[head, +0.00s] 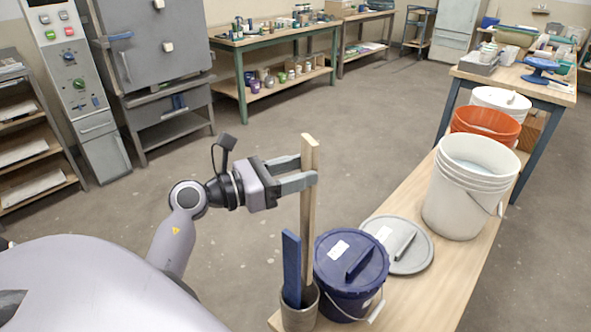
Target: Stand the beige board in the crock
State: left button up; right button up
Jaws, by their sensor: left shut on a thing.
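The beige board (307,225) is a long, narrow plank standing nearly upright. My left gripper (309,171) is shut on it near its top. The board's lower end reaches down at the mouth of the crock (300,319), a small grey-brown pot at the front edge of the bench. The end seems to be inside the rim, but the blue board (291,268) and the crock wall hide it, so I cannot tell whether it touches the bottom. The blue board stands in the crock, to the left of the beige one. My right gripper is not in view.
A dark blue lidded bucket (336,279) stands close to the right of the crock. Behind it a grey lid (413,258) lies flat on the bench (437,290). A large white bucket (461,200), an orange bucket (475,127) and another white bucket (490,97) stand farther back.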

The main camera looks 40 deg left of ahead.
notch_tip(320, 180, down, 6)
jog(key=b, duration=0.5)
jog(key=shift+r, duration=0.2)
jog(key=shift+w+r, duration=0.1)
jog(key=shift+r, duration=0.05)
jog(key=shift+b, duration=0.3)
